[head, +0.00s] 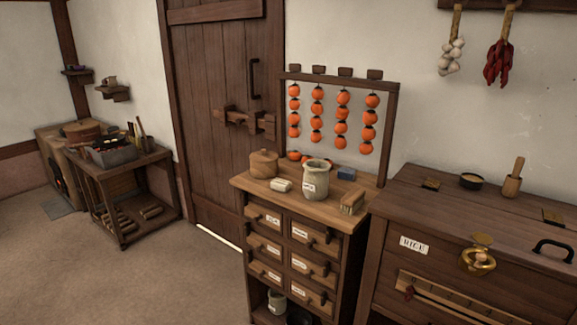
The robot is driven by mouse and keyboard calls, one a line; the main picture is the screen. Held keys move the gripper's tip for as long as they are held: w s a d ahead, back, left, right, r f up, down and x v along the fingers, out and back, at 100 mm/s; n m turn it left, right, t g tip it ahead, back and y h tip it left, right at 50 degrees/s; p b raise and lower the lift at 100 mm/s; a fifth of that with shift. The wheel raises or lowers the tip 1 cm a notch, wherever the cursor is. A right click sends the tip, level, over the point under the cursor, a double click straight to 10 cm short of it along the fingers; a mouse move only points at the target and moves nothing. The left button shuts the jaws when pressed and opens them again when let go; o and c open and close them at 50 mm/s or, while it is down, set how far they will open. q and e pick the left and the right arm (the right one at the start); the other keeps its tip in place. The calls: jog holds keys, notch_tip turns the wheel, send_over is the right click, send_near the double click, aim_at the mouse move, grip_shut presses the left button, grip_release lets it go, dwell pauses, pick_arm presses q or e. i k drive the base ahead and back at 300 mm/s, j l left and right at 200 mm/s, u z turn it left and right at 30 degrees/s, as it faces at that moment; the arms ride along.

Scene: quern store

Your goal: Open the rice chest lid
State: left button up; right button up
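The rice chest (398,270) is a dark wooden chest at the lower right, with a white label reading RICE (414,245) on its front. Its lid (440,205) is down and looks shut. A brass hasp with a ring or padlock (479,258) hangs at the front, and a dark handle (555,250) is to the right of it. A small bowl (471,181) and a wooden pestle-like tool (513,178) stand on the top. The chest's right end is cut off by the picture edge. Neither of my grippers shows.
A drawer cabinet (300,205) with a crock (316,180) and strings of orange persimmons (343,115) stands left of the chest. A wooden door (220,100) and a side table (130,170) are farther left. The floor (140,275) at the lower left is clear.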

aim_at(551, 250)
jog(key=z, duration=1.3)
